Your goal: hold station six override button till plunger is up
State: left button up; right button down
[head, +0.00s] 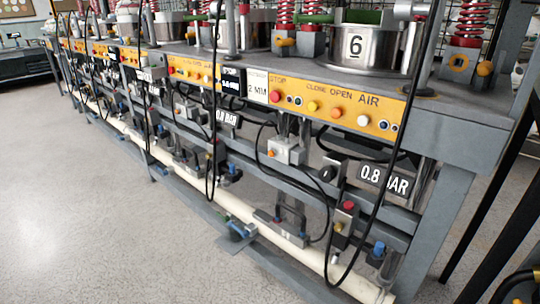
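Station six is at the right of the head view, with a metal pot (355,47) bearing a "6" plate. Its yellow panel (385,107) carries a red button (274,97) under STOP, a yellow button (313,106), an orange button (336,113) and a white button (363,120). Below hang a grey box (286,151) with a small orange button and a valve with a red button (348,205). No label shows which is the override button. I cannot make out the plunger's position. Neither gripper is in view.
A "0.8 BAR" display (384,180) hangs under the panel. Black cables (383,150) loop down in front of the frame. A pale pipe (240,208) runs along the bottom. More stations recede to the left. The grey floor (90,220) at left is clear.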

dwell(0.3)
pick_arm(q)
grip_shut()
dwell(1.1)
